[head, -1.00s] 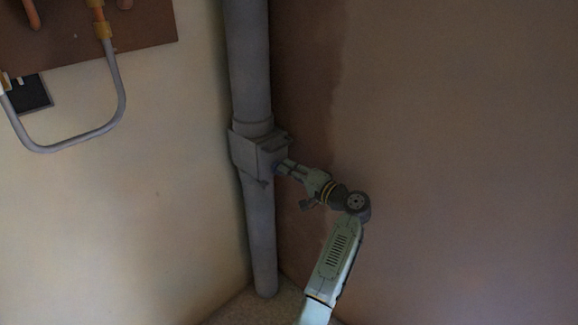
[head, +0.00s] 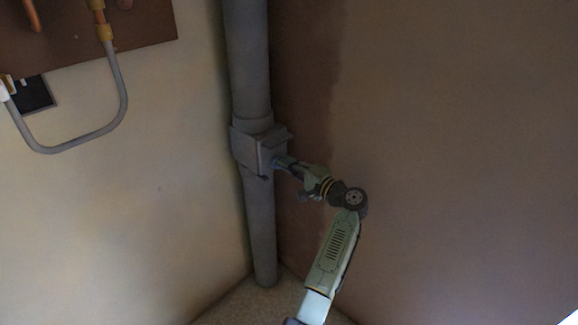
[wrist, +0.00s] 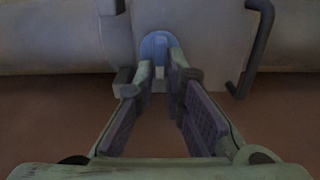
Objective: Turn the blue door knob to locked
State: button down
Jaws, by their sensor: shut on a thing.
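The blue knob (wrist: 157,44) shows at the top middle of the wrist view, on the flat face of a grey box. It has a rounded plate and a raised bar. My gripper (wrist: 161,72) has its two fingers closed in on the bar, one on each side. The fingertips hide part of the knob. In the head view my gripper (head: 281,163) reaches the right side of the grey box (head: 257,150) on the pipe, and the knob is mostly hidden there. I cannot read any locked mark.
A dark bar handle (wrist: 258,50) stands out from the box right of the knob in the wrist view. A grey vertical pipe (head: 261,230) runs through the corner. A brown board (head: 80,30) with a looped hose (head: 120,95) is on the left wall. The right wall (head: 460,150) is bare.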

jog(key=c, duration=1.7)
grip_release()
jog(key=shift+o, duration=0.2)
jog(key=v, duration=1.2)
